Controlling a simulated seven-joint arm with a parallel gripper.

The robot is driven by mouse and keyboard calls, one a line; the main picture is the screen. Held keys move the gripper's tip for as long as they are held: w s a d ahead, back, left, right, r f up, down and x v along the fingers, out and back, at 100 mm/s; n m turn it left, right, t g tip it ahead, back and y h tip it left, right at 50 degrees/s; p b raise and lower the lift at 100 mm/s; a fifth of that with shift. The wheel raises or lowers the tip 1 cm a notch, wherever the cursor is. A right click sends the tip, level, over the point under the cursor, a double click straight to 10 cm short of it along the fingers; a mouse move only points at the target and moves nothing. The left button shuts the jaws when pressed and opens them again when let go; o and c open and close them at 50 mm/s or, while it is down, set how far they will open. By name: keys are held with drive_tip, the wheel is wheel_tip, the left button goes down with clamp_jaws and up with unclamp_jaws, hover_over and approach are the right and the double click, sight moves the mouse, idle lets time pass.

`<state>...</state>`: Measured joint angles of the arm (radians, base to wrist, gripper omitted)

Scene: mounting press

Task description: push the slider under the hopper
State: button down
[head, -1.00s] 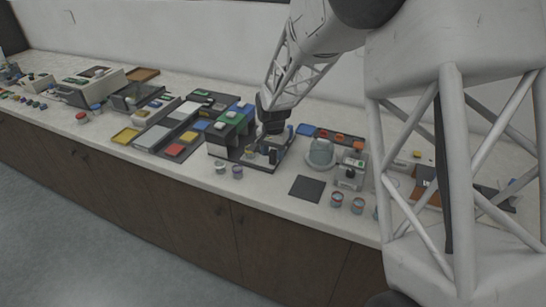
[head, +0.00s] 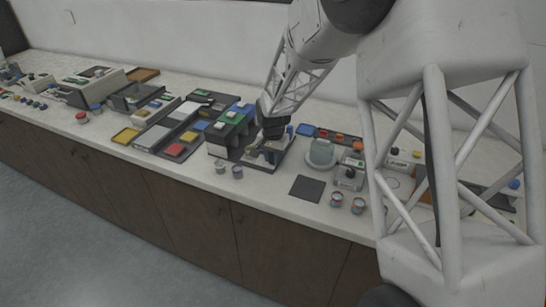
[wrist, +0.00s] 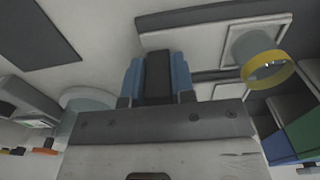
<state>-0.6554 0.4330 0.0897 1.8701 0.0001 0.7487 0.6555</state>
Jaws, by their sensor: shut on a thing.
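My gripper (wrist: 157,80) is shut, with its two blue pads on either side of a dark upright block (wrist: 158,72), which looks like the slider's handle. Behind it in the wrist view is a pale plate with dark edges (wrist: 205,50). A pale cylinder with a yellow ring (wrist: 266,68), perhaps the hopper, stands to the right, apart from my gripper. In the head view my gripper (head: 271,134) is low over the dark-based press (head: 248,160), and its fingertips and the slider are mostly hidden.
A dark rack with green and blue tops (head: 232,122) stands close left of my gripper. Two small cups (head: 229,170) sit in front. A grey rounded device (head: 321,152) and a dark square mat (head: 306,188) are to the right. Trays with coloured blocks (head: 170,135) lie farther left.

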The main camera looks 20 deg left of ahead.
drive_tip(key=shift+a, duration=0.1)
drive_tip(key=a, duration=0.7)
drive_tip(key=shift+a, duration=0.4)
drive_tip(key=c, duration=1)
unclamp_jaws()
drive_tip(key=shift+o, duration=0.2)
drive_tip(key=shift+r, duration=0.1)
wheel_tip(320, 180, up, 8)
